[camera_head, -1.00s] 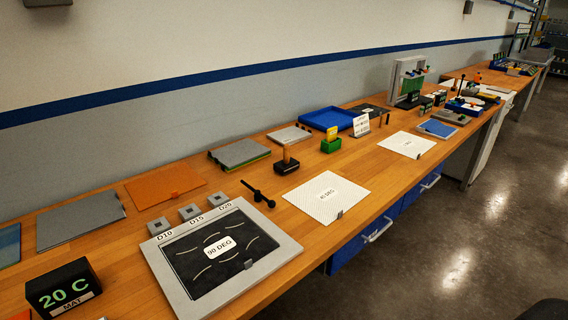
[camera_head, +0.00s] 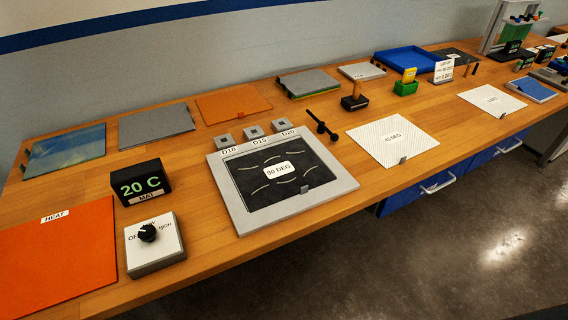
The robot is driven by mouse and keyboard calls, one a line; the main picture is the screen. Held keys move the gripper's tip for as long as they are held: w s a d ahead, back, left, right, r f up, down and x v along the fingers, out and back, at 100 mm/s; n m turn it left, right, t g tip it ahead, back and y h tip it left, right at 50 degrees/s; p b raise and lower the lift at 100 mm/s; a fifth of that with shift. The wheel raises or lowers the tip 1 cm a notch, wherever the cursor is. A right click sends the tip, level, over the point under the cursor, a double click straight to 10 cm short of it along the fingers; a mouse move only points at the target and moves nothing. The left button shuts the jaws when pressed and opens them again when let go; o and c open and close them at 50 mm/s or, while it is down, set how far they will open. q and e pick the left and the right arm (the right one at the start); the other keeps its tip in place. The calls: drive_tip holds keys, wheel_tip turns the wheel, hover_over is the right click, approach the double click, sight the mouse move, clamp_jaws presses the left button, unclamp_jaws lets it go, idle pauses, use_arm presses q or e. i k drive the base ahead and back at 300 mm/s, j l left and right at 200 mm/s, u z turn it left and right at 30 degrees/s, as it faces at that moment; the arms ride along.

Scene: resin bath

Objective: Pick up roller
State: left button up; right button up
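No thing here is clearly marked as the roller. A black bar-shaped tool with thicker ends (camera_head: 321,126) lies on the wooden bench, just right of the framed 90 DEG panel. A black block with an upright wooden handle (camera_head: 355,97) stands further back and right. Either could be the roller; I cannot tell which. Neither of my grippers shows in the head view.
The bench (camera_head: 190,232) holds a 90 DEG frame (camera_head: 347,184), a 45 DEG white sheet (camera_head: 420,142), an orange HEAT mat (camera_head: 60,262), a dial box (camera_head: 155,254), a 20 C display (camera_head: 140,184), and a blue tray (camera_head: 405,58). Open floor lies at right front.

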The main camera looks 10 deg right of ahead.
sight(357, 101)
drive_tip(key=l+u, duration=0.1)
drive_tip(key=l, duration=0.3)
drive_tip(key=k+l+u, duration=0.1)
drive_tip(key=l, duration=0.3)
drive_tip(key=k+l+u, duration=0.1)
drive_tip(key=l, duration=0.25)
drive_tip(key=k+l+u, duration=0.1)
drive_tip(key=l, duration=0.3)
drive_tip(key=k, duration=0.05)
